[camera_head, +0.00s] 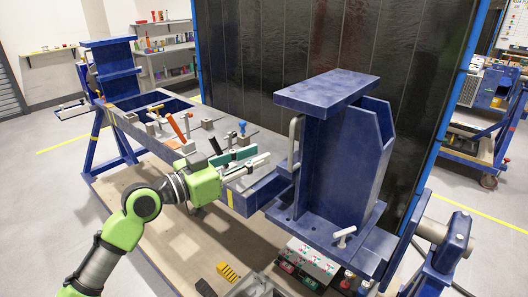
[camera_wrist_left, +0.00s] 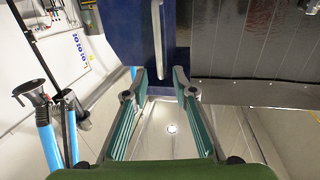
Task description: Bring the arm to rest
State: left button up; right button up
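My left arm (camera_head: 127,222), green and grey, reaches in from the lower left in the head view. Its gripper (camera_head: 262,153) is over the right part of the rotary jig's table, with teal-lined fingers pointing right toward a tall blue bracket (camera_head: 338,160). In the left wrist view the gripper (camera_wrist_left: 160,82) has its two fingers apart with nothing between them. A grey bar handle (camera_head: 294,141) on the bracket lies beyond the fingertips; it also shows in the left wrist view (camera_wrist_left: 158,40). My right gripper is not in view.
The jig's table (camera_head: 228,128) carries several clamps, including an orange-handled one (camera_head: 177,127). A second blue bracket (camera_head: 109,68) stands at the far left end. A dark panel (camera_head: 250,50) rises behind. Boxes and a yellow block (camera_head: 228,272) lie below; floor (camera_head: 45,190) at left is clear.

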pick_arm(q)
jog(key=shift+a, duration=0.1)
